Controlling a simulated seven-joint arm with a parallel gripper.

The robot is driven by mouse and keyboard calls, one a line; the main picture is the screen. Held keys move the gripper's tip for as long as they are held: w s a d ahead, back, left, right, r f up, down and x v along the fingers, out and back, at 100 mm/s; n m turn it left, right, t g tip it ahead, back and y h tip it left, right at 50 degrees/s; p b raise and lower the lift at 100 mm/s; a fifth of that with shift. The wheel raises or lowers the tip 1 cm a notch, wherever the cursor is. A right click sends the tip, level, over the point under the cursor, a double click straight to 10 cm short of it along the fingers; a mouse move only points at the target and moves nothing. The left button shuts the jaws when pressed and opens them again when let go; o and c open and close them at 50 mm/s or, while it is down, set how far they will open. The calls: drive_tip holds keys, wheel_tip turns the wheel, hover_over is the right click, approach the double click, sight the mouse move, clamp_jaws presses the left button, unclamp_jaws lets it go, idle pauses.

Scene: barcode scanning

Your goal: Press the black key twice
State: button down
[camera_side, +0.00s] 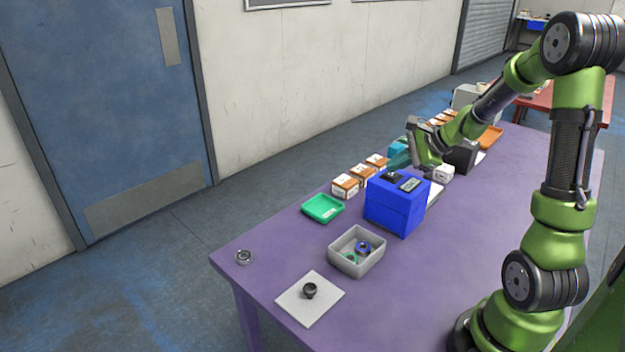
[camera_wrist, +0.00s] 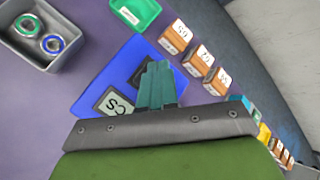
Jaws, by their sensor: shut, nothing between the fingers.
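A blue box (camera_side: 392,212) stands on the purple table. On its top are a black key (camera_side: 391,177) and a small dark-framed panel (camera_side: 410,185). The blue top (camera_wrist: 95,93) also shows in the wrist view, with the panel (camera_wrist: 112,104) reading "CS" upside down. The black key there is partly hidden behind my fingers. My gripper (camera_side: 391,166) is shut and empty, its teal fingers just above or at the key. The fingertips (camera_wrist: 157,66) overlap the key's edge in the wrist view. I cannot tell whether they touch it.
A green tray (camera_side: 323,208) and several orange-and-white boxes (camera_side: 362,176) line the far side. A grey bin (camera_side: 357,251) with rings, a white plate (camera_side: 310,299) with a black part, and a metal ring (camera_side: 244,257) lie nearer. The table's near right is clear.

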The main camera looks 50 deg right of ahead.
sight(395, 175)
drive_tip(key=shift+f, duration=0.45)
idle(0.5)
drive_tip(key=shift+r, duration=0.9)
drive_tip(key=shift+r, duration=2.5)
